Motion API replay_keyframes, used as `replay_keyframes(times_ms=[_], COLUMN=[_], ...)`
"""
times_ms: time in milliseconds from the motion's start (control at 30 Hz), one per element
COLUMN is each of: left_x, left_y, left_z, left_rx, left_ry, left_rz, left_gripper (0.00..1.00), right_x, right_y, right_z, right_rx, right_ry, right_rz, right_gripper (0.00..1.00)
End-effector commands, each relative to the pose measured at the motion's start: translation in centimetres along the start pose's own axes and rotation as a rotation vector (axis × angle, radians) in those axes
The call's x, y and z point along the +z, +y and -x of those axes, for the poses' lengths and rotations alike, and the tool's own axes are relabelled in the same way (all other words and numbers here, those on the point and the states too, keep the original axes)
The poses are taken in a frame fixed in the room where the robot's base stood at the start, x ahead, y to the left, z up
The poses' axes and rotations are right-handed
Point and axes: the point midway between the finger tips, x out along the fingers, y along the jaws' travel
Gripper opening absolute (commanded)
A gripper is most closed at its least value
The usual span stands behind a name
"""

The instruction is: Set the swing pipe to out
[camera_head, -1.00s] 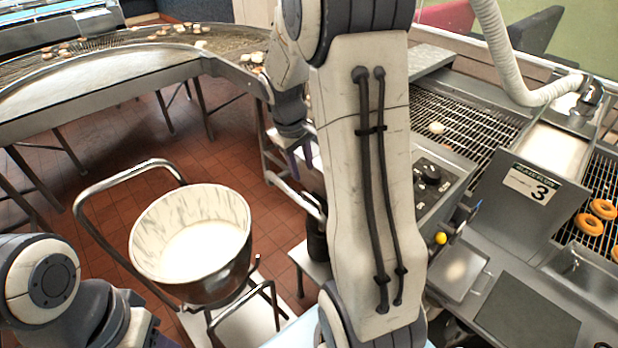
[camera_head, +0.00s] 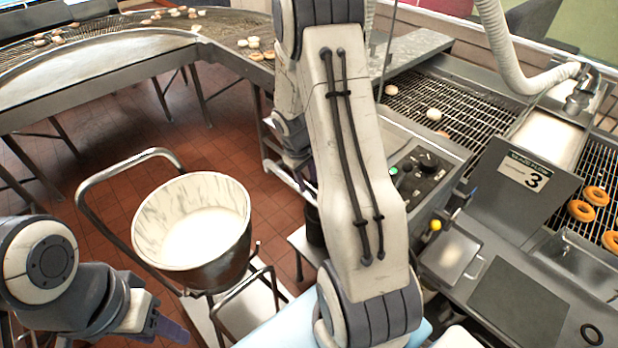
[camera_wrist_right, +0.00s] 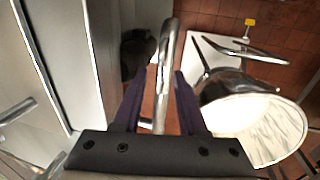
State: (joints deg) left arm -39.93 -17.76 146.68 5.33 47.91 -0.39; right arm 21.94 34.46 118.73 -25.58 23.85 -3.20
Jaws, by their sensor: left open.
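The swing pipe appears to be the bright metal tube (camera_wrist_right: 166,62) running up between the fingers in the right wrist view. In the head view, a short stretch of pale metal tube (camera_head: 290,179) shows left of my right arm. My right gripper (camera_wrist_right: 158,85) has its two dark purple fingers apart, one on each side of the tube. I cannot tell whether either touches it. In the head view that gripper is mostly hidden behind my arm. My left gripper (camera_head: 168,328) is open and empty at the lower left, away from the pipe.
A metal bowl with a pale inside (camera_head: 195,235) stands on a wheeled frame at centre left; it also shows in the right wrist view (camera_wrist_right: 265,125). A control panel (camera_head: 415,170), yellow knob (camera_head: 436,225) and sign with 3 (camera_head: 524,172) stand right.

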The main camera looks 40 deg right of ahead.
Motion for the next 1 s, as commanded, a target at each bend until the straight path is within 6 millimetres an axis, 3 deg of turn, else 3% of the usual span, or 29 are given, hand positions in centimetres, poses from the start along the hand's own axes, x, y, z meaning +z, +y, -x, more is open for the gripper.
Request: replay_keyframes(times_ms=[33, 100, 1000], left_x=[0.0, 0.0, 0.0], left_y=[0.0, 0.0, 0.0], left_z=[0.0, 0.0, 0.01], left_rx=[0.0, 0.0, 0.0], left_ry=[0.0, 0.0, 0.0], left_rz=[0.0, 0.0, 0.0], left_gripper=[0.5, 0.5, 0.5], right_x=[-0.01, -0.01, -0.04], right_y=[0.0, 0.0, 0.01], right_z=[0.02, 0.03, 0.1], right_rx=[0.0, 0.0, 0.001], right_ry=[0.0, 0.0, 0.001], right_rz=[0.0, 0.0, 0.001], right_gripper=[0.26, 0.0, 0.0])
